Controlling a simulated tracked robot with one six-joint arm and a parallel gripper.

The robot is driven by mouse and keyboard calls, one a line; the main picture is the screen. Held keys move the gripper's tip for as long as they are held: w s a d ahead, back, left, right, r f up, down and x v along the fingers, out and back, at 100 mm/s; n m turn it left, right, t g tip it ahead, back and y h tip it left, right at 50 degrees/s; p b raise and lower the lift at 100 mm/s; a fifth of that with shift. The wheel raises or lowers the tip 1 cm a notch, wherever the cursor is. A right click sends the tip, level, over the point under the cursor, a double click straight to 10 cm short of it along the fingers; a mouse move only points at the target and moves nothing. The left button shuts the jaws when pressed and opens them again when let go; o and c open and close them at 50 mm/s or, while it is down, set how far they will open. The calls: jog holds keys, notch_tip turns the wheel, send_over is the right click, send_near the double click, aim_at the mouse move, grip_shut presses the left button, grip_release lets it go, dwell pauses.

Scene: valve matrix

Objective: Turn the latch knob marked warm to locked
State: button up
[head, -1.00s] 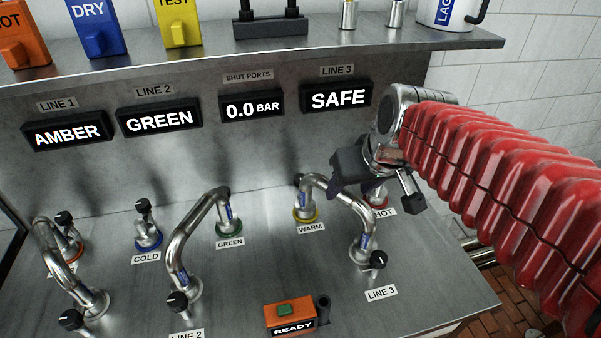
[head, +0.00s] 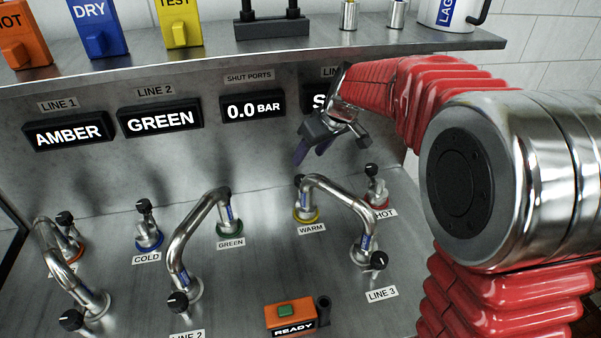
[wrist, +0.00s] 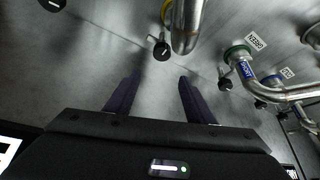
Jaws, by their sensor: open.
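The warm port (head: 307,214) has a yellow ring, and a bent steel pipe runs from it to the Line 3 port. Its black latch knob (head: 299,180) sits at the back of the port. In the wrist view the warm knob (wrist: 160,49) shows a pale line on its face, beside the yellow ring and pipe. My gripper (head: 312,151) has purple fingers and is open and empty. It hangs above and behind the warm knob, apart from it. In the wrist view the knob lies beyond the gap between my fingertips (wrist: 158,82).
The hot port knob (head: 371,171) stands to the right, the green port (head: 229,227) to the left. The Line 3 pipe (head: 340,190) arches in front of the warm knob. The shelf (head: 250,58) overhangs the back panel. My arm partly covers the Line 3 display (head: 318,101).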

aim_at(300, 178)
jog(key=f+n, duration=0.1)
jog(key=f+n+g, duration=0.1)
jog(key=f+n, duration=0.1)
jog(key=shift+w+d+g, duration=0.1)
jog(key=shift+w+g, duration=0.2)
jog(key=shift+x, duration=3.75)
jog(key=shift+c, duration=0.5)
jog(key=shift+r, duration=0.1)
jog(key=c, duration=1)
